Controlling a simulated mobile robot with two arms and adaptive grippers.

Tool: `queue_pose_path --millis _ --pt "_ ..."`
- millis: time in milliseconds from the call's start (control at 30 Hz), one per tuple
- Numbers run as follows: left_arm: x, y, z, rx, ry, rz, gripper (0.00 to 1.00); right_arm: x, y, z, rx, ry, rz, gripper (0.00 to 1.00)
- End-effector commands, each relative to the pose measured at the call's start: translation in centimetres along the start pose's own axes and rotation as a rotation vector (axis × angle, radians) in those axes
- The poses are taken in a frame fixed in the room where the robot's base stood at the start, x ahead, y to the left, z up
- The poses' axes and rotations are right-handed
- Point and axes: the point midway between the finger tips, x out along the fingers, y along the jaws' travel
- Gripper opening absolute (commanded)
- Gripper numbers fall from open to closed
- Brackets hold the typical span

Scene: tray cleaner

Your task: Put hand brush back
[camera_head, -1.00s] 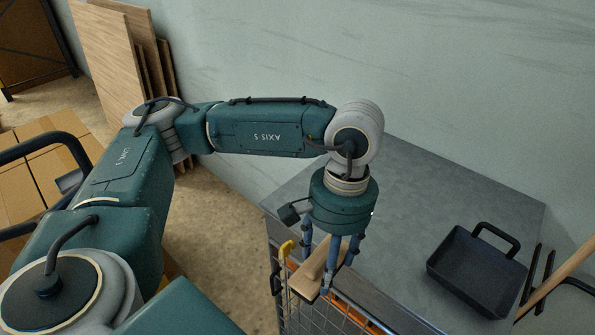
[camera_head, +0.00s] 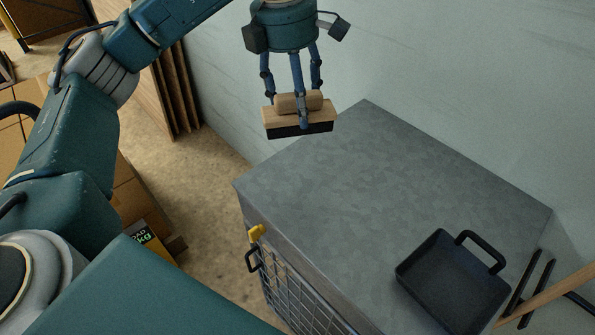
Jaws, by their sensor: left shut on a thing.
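The hand brush (camera_head: 275,120) has a pale wooden body and dark bristles facing down. My left gripper (camera_head: 302,112) is shut on it from above. It holds the brush in the air, near the far left edge of the grey bench top (camera_head: 345,190) in the picture. A dark tray with a handle (camera_head: 455,285) lies on the bench top at the lower right. My right gripper is not in view.
A wooden handle (camera_head: 560,292) and dark prongs stand at the right edge. Cardboard boxes (camera_head: 135,200) and boards are at left. Most of the bench top is clear.

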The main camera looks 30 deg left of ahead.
Motion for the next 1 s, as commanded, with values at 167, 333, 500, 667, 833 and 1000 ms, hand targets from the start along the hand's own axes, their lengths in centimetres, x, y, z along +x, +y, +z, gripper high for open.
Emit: queue_pose_path --millis 167,333,500,667,833,1000 --pt "-2.5 1.7 0.3 -0.337 -0.003 0.042 0.37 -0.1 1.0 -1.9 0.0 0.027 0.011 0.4" --pt "-3.4 2.4 0.2 -0.503 -0.001 0.061 0.37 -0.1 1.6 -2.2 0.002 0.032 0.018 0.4" --pt "-1.2 2.5 -0.1 -0.54 0.004 0.061 0.37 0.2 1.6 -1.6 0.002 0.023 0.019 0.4" --pt "3.0 2.4 -0.7 -0.539 0.006 0.058 0.37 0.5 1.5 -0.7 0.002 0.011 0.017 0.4" --pt "7.4 2.3 -1.1 -0.537 0.005 0.057 0.37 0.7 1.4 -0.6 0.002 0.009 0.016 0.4" --pt "10.6 2.5 -1.7 -0.539 0.005 0.063 0.37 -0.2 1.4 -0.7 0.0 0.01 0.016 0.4"
